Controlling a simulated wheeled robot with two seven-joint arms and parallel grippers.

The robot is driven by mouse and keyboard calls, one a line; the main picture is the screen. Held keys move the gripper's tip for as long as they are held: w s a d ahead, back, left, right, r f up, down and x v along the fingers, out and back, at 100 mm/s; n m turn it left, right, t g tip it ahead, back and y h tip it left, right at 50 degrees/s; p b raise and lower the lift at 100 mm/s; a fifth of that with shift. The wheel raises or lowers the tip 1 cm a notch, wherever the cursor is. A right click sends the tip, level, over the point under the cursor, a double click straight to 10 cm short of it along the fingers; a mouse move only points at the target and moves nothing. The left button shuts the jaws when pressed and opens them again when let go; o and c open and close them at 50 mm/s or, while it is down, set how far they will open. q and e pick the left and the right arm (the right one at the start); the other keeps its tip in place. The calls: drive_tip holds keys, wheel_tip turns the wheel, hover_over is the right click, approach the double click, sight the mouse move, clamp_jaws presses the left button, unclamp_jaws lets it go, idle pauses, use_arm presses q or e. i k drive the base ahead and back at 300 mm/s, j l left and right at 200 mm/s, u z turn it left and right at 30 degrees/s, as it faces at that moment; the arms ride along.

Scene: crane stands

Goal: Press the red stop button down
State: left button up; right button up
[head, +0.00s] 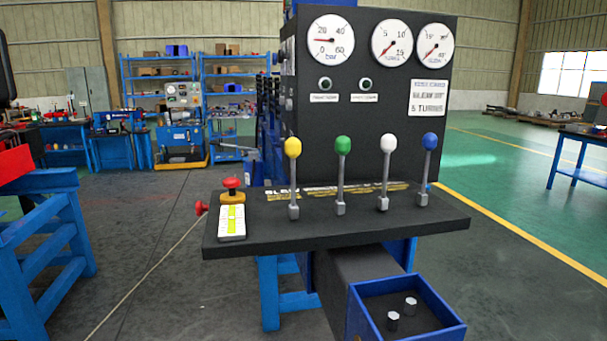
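A red mushroom-shaped button (232,184) stands on top of a yellow housing (232,198) at the left end of the dark console shelf (330,230). A second red knob (201,208) sticks out sideways at the shelf's left edge. A white and yellow-green label plate (232,221) lies in front of the yellow housing. I cannot tell from this view whether the top button is pressed in. Neither of my grippers is in view.
Upright levers with yellow (293,147), green (343,145), white (388,143) and blue (430,140) knobs stand right of the button. A gauge panel (365,125) rises behind. An open blue drawer (450,332) juts out below. Blue bench (45,245) at left; open floor between.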

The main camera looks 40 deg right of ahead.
sight(230, 183)
drive_tip(key=i+z, duration=0.2)
drive_tip(key=z, duration=0.3)
drive_tip(key=i+j+z, duration=0.2)
drive_tip(key=z, duration=0.25)
drive_tip(key=i+j+z, duration=0.15)
drive_tip(key=z, duration=0.35)
drive_tip(key=i+j+z, duration=0.1)
drive_tip(key=j+z, duration=0.35)
drive_tip(key=i+j+z, duration=0.1)
drive_tip(key=z, duration=0.4)
drive_tip(key=j+z, duration=0.25)
drive_tip(key=j, duration=0.3)
drive_tip(key=i, duration=0.05)
